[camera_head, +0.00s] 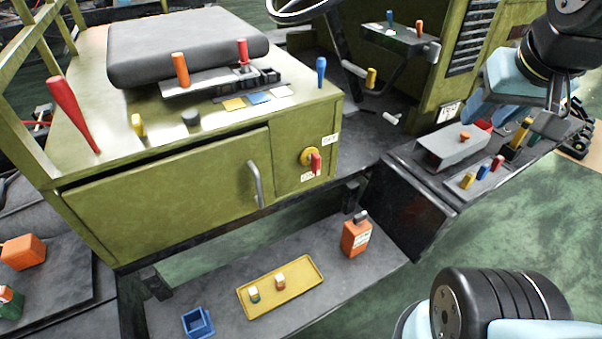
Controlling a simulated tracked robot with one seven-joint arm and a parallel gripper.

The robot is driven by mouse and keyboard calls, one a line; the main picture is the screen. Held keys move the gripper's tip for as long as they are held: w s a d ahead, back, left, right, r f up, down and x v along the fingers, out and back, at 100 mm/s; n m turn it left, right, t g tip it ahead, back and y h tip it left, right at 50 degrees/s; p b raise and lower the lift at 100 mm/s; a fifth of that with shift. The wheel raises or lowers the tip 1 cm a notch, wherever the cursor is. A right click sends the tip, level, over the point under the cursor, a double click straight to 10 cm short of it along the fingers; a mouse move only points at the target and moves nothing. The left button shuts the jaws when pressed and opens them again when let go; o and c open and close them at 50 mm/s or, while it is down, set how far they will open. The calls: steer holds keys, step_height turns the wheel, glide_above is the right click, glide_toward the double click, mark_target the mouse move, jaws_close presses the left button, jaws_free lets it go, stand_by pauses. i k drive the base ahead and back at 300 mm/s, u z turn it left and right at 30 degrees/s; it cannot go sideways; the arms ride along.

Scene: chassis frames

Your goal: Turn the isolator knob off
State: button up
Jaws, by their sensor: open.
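The isolator knob (316,163) is a red handle on a round yellow plate, on the right end of the green cabinet's front (190,190). Its handle looks roughly upright, with its lower end towards a small white label (307,176) at lower left. Another white label (330,139) sits above right. The lettering is too small to read surely. My gripper (512,118) is at the upper right, open and empty, above the dark side step and well apart from the knob. Nothing hides the knob.
A grey box (452,147) and several coloured levers (482,172) stand on the side step. Above the cabinet are a seat (185,45) and levers. Below, a dark step holds a yellow tray (310,285), an orange bottle (356,237) and a blue bin (198,323).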

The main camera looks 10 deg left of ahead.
mark_target(315, 159)
steer(key=u, duration=0.05)
steer(key=k, duration=0.95)
steer(key=u, duration=0.5)
